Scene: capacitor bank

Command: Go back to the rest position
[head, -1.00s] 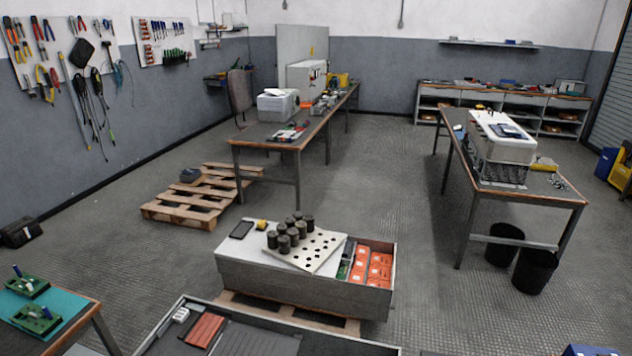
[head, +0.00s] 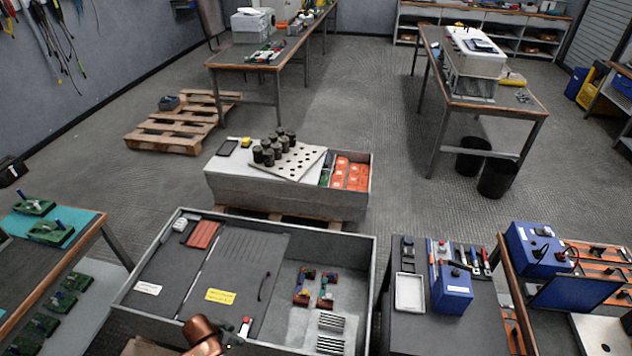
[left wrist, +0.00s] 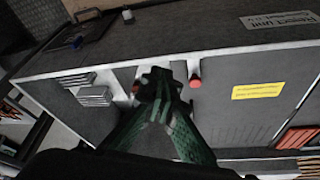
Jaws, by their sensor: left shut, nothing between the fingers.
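My left gripper (head: 234,340) shows at the bottom edge of the head view, at the end of my copper-coloured arm, over the front edge of the large grey tray (head: 368,262). Most of the arm is cut off by the frame. In the left wrist view my gripper (left wrist: 160,80) has its dark green fingers together, with nothing between them. A small red-capped item (left wrist: 195,81) appears beside the fingertips in that view; I cannot tell whether they touch. My right gripper is not in view.
The grey tray holds a red block (head: 203,235), brackets (head: 326,291) and metal rods (head: 331,323). A blue box (head: 452,288) stands on the dark bench to the right. A grey crate (head: 280,195) with black cylinders stands behind. Open floor lies beyond.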

